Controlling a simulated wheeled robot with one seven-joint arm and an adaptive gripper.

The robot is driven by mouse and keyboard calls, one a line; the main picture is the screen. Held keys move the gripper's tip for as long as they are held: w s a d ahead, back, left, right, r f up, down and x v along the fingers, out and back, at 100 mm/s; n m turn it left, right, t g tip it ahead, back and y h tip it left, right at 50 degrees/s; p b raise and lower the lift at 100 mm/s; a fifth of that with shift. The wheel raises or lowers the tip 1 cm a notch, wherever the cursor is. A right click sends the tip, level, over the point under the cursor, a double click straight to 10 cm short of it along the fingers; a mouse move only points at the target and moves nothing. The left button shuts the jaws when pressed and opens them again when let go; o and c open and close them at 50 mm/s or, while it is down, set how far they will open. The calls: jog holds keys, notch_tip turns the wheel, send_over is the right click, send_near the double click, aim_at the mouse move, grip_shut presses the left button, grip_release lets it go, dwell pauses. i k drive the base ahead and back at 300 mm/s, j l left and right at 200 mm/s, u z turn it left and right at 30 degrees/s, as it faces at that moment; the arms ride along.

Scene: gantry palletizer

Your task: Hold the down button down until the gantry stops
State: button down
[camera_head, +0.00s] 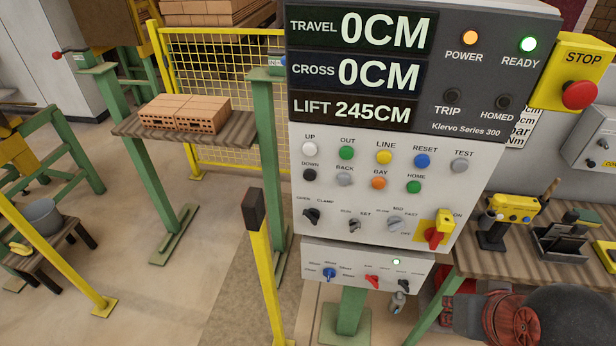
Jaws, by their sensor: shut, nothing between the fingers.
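The grey control panel (330,235) faces me in the middle of the view. The down button (309,175) is the small black round button at its left, under the white up button (309,148). Nothing touches or covers it. The displays read travel 0CM, cross 0CM and lift 245CM (352,109). My gripper (455,312) is partly in view at the bottom right, dark, shut and empty, below and right of the panel and well apart from the button. The gantry is not clearly seen.
A yellow box with a red stop button (579,95) juts out at the panel's right. A yellow post with a black top (254,208) stands left of the panel. A bench (475,262) with tools is at right. Bricks (184,113) lie on a green-legged stand behind.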

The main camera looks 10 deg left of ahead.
aim_at(309, 175)
jog(key=j+z, duration=0.1)
jog(key=j, duration=0.35)
jog(key=k+j, duration=0.1)
jog(key=j, duration=0.35)
jog(key=j+z, duration=0.15)
jog(key=j, duration=0.25)
jog(key=k+j+z, duration=0.1)
jog(key=j, duration=0.35)
jog(key=k+j, duration=0.1)
jog(key=j, duration=0.35)
jog(key=k+j+z, duration=0.15)
jog(key=j, duration=0.25)
jog(key=j+z, duration=0.1)
jog(key=j, duration=0.35)
jog(key=k+j, duration=0.15)
jog(key=j, duration=0.25)
jog(key=z, duration=0.05)
